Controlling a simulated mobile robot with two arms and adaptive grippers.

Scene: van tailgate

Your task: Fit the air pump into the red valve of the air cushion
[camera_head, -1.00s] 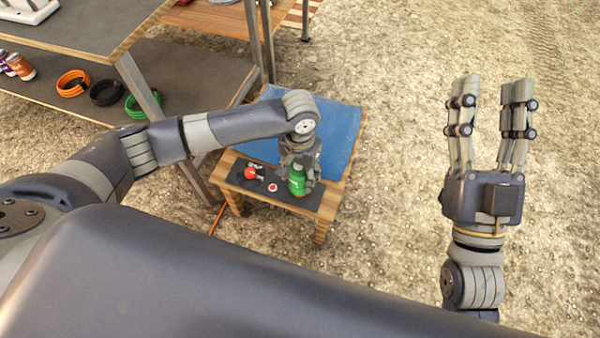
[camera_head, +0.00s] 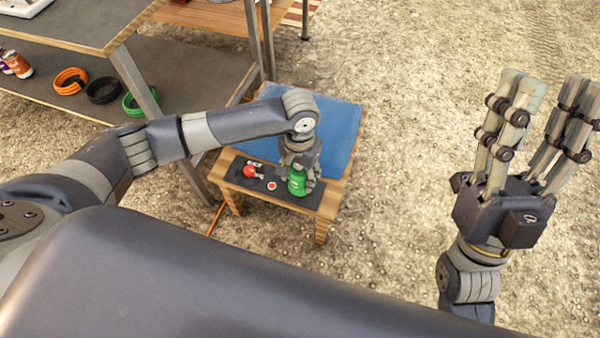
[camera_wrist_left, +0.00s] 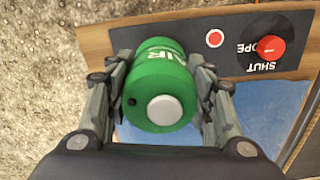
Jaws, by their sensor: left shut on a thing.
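The green air pump (camera_head: 299,182), with "AIR" lettering and a pale round end, is between the fingers of my left gripper (camera_head: 301,176). The gripper is shut on it, over the dark strip of the low table. In the left wrist view the pump (camera_wrist_left: 158,90) shows end-on between the fingers. The blue air cushion (camera_head: 336,135) lies on the table. On the dark strip are a small red disc with a pale ring (camera_wrist_left: 214,39) and a red knob (camera_wrist_left: 270,47) beside "OPEN" and "SHUT" lettering. The pump's underside is hidden. My right gripper (camera_head: 555,88) is open and empty.
The low wooden table (camera_head: 325,206) stands on gravel next to a metal-legged shelf (camera_head: 190,62). Orange, black and green hose coils (camera_head: 104,90) and cans (camera_head: 17,65) lie on the shelf. The gravel right of the table is clear.

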